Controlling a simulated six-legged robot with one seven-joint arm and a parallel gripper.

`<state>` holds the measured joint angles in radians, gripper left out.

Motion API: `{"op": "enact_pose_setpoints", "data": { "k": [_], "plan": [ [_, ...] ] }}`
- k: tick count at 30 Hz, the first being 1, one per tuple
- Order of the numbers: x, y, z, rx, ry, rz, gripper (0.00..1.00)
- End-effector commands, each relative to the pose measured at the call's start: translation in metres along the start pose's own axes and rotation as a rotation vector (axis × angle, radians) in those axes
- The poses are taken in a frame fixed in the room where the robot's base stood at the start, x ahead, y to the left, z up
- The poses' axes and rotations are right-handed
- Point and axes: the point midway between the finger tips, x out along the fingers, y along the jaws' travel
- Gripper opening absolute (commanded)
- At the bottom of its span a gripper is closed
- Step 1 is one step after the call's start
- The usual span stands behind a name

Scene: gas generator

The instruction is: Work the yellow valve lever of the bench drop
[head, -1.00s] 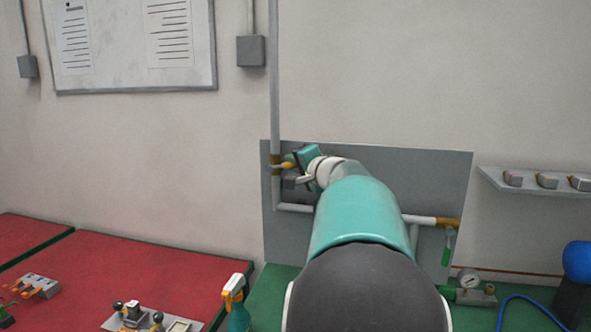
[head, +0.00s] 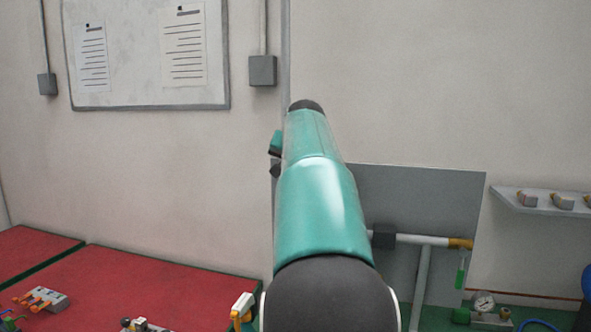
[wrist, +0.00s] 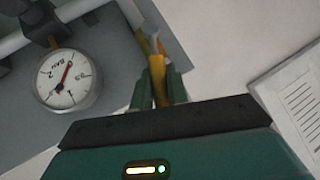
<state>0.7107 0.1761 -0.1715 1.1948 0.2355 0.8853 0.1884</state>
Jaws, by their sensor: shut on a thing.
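The yellow valve lever (wrist: 158,82) shows in the wrist view between the two green fingers of my gripper (wrist: 160,80). The fingers are shut on it. Beyond the fingertips, a yellow-brown fitting (wrist: 142,43) sits on the grey pipe in front of the grey panel. In the head view my arm hides the lever and valve; only a small teal and dark part beside the arm shows there.
A round pressure gauge (wrist: 67,82) is left of the fingers in the wrist view. In the head view the grey panel (head: 425,195) carries a white pipe (head: 425,239) and a green lever (head: 461,273) at right. A shelf (head: 530,203) and red-topped tables (head: 150,285) stand either side.

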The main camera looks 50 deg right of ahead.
Motion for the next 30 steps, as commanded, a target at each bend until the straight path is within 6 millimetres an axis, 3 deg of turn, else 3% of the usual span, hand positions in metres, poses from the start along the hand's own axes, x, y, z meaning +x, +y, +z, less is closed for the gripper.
{"op": "enact_pose_setpoints", "data": {
  "k": [12, 30],
  "plan": [
    [0.005, -0.022, 0.0, -0.203, -0.056, 0.196, 0.0],
    [0.007, -0.026, 0.001, -0.259, -0.076, 0.254, 0.0]
  ]
}}
